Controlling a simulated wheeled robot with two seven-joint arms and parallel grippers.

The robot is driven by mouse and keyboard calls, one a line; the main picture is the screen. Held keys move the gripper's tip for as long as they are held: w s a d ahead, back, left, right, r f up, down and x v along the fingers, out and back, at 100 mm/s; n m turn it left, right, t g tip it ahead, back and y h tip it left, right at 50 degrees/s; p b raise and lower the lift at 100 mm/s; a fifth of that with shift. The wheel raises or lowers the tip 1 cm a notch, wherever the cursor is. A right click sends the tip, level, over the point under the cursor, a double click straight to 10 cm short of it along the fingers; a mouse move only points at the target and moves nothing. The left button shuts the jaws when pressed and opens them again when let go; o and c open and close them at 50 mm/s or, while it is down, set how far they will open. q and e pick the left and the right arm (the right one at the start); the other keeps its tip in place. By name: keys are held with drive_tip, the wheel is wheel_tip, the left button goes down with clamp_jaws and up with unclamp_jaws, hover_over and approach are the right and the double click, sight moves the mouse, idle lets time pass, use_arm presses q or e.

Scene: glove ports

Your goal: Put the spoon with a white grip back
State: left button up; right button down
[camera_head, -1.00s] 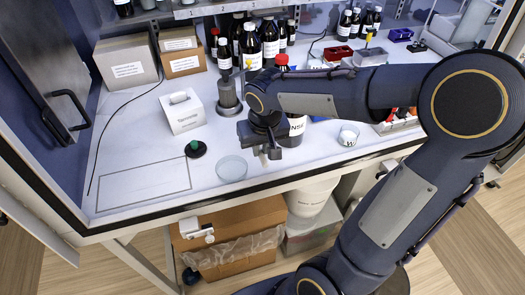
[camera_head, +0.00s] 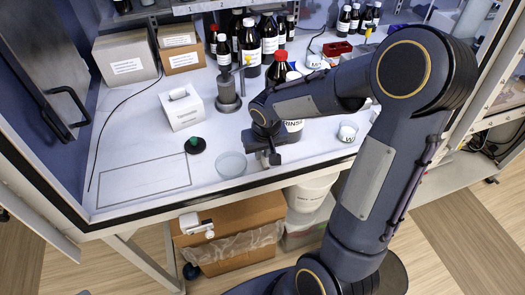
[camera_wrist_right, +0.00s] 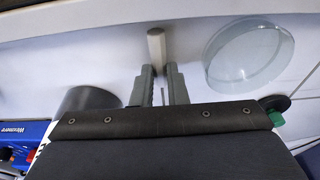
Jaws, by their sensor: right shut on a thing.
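My right gripper (camera_head: 269,158) is low over the front of the white bench, just right of a shallow glass dish (camera_head: 231,164). In the right wrist view the gripper's fingers (camera_wrist_right: 160,84) are close together, with a thin metal strip between them. A pale, off-white grip (camera_wrist_right: 156,46) stands out past the fingertips; it looks like the spoon's white grip. The spoon's bowl is hidden. The dish (camera_wrist_right: 248,52) lies to the right of the fingers, apart from them. A grey metal cylinder holder (camera_head: 228,95) stands further back on the bench. My left gripper is not in view.
A black disc with a green knob (camera_head: 195,145) and a white tissue box (camera_head: 182,107) stand left of the dish. A labelled rinse container (camera_head: 293,126) is just behind my wrist. Brown bottles (camera_head: 250,45) crowd the back. The outlined left area (camera_head: 140,183) is clear.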

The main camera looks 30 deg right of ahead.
drive_tip(key=c, duration=1.4)
unclamp_jaws()
drive_tip(key=shift+c, duration=0.2)
drive_tip(key=d+v, duration=0.1)
drive_tip(key=v, duration=1)
drive_tip(key=s+a+t+y, duration=0.1)
drive_tip(key=s+a, duration=0.3)
drive_tip(key=s, duration=0.4)
drive_tip(key=s+a+n+t+y, duration=0.1)
drive_tip(key=s+a+t+y, duration=0.1)
drive_tip(key=s, duration=0.6)
drive_tip(key=shift+s+a+f+y, duration=0.3)
drive_tip(key=shift+a+f+y, duration=0.15)
drive_tip(key=shift+a+y, duration=0.4)
drive_tip(key=shift+a, duration=0.15)
